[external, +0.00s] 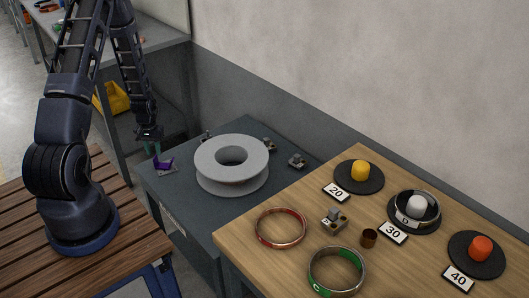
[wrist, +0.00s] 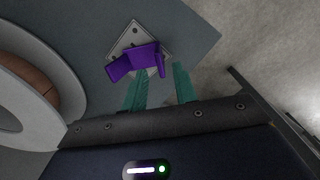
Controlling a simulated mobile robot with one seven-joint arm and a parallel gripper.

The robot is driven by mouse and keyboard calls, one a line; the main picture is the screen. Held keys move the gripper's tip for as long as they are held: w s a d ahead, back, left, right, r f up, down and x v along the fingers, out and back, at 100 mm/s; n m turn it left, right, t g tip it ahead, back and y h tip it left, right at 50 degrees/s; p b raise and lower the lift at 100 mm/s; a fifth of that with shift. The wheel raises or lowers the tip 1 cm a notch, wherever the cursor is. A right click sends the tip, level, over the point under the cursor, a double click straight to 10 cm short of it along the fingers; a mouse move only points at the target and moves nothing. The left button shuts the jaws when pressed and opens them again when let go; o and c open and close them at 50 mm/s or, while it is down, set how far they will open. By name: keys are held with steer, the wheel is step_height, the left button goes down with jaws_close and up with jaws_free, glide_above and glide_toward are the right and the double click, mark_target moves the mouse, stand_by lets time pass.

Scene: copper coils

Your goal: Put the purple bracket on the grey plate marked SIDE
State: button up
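The purple bracket (external: 163,162) is at the left end of the dark grey side table in the external view. In the wrist view the purple bracket (wrist: 135,60) overlaps a light grey plate with holes (wrist: 134,31); I cannot tell whether it is fixed to it. No SIDE marking is readable on that plate. My gripper (external: 151,148) is just left of and above the bracket. In the wrist view my gripper (wrist: 160,74) has its teal fingers apart, with nothing clearly held between them. The bracket's right tab lies just beyond the fingertips.
A big grey spool (external: 231,186) stands right of the bracket, with small grey brackets (external: 297,161) behind it. A white label (external: 172,221), unreadable, is on the side table's front. The wooden table (external: 300,266) holds rings, pegged discs and number cards.

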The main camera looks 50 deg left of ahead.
step_height(320, 180, up, 7)
stand_by(0.4)
step_height(320, 180, up, 16)
steer(key=m+t, duration=0.1)
steer(key=m, duration=0.1)
glide_above(155, 156)
steer(key=w+d, duration=0.5)
steer(key=d, duration=0.3)
steer(key=s+d+r+m+t+y, duration=0.1)
steer(key=s+d+r+m, duration=0.15)
steer(key=d+r, duration=1.4)
steer(key=s+d+r+m+t+h, duration=0.1)
steer(key=s+d+r+m, duration=0.3)
steer(key=s+d+r, duration=0.9)
steer(key=s+t, duration=0.1)
steer(key=s, duration=0.2)
steer(key=shift+s+d+r+t, duration=0.2)
steer(key=shift+s+t, duration=0.1)
